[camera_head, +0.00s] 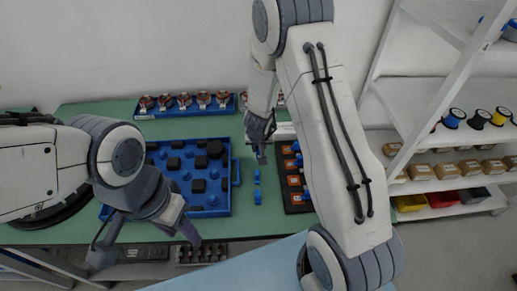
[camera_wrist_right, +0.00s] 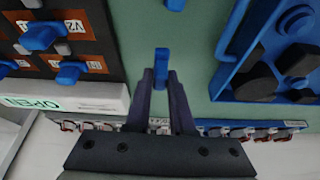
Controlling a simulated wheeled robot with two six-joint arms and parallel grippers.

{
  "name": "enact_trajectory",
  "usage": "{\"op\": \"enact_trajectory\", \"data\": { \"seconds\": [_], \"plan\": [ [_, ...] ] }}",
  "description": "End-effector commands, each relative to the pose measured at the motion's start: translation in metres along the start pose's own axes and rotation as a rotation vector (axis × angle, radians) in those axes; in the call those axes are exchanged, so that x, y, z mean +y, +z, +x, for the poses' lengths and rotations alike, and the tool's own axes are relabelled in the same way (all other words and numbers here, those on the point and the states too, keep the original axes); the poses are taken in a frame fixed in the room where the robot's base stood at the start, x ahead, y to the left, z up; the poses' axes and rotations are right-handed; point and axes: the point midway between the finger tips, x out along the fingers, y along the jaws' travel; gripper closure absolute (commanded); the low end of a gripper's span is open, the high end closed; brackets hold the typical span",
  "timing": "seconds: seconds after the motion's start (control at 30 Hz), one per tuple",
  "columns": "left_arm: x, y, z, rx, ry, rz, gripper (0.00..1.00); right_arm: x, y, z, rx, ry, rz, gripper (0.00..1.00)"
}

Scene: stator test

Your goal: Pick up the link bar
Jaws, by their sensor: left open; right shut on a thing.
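The link bar (camera_wrist_right: 160,66) is a small blue bar over the green table, seen in the right wrist view. My right gripper (camera_wrist_right: 160,78) is shut on it, with one fingertip on each side. I cannot tell whether the bar is clear of the table. In the head view my right gripper (camera_head: 262,156) points down between the blue tray and the dark board, and its fingers largely hide the bar. Another blue piece (camera_head: 257,197) lies on the table nearer to me. My left gripper (camera_head: 146,244) is open and empty at the table's front edge.
A blue tray (camera_head: 222,209) with dark blocks lies left of the right gripper. A dark board (camera_head: 298,206) with orange labelled squares and blue pieces lies right. A white OPEN sign (camera_wrist_right: 85,100) stands close by. A blue rack (camera_head: 160,113) with copper stators is behind.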

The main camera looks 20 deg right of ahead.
Motion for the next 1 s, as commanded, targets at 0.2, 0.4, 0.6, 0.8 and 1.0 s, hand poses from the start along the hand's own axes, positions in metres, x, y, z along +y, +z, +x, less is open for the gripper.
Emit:
{"op": "enact_trajectory", "data": {
  "seconds": [0.2,0.4,0.6,0.8,1.0],
  "plan": [
    [0.001,-0.001,-0.015,0.000,0.000,0.000,0.50,0.040,-0.022,-0.029,0.004,0.002,0.007,1.00],
    [0.002,-0.001,-0.027,0.000,0.000,0.000,0.50,0.082,-0.041,-0.049,0.003,0.002,0.006,1.00],
    [0.002,-0.002,-0.034,0.000,0.000,-0.001,0.50,0.107,-0.051,-0.060,0.001,0.001,0.002,1.00],
    [0.003,-0.002,-0.035,0.000,0.000,-0.001,0.50,0.114,-0.053,-0.062,0.000,0.000,-0.001,1.00],
    [0.003,-0.002,-0.035,0.000,0.000,-0.001,0.50,0.089,-0.036,-0.069,-0.004,-0.009,-0.073,1.00]
  ]
}}
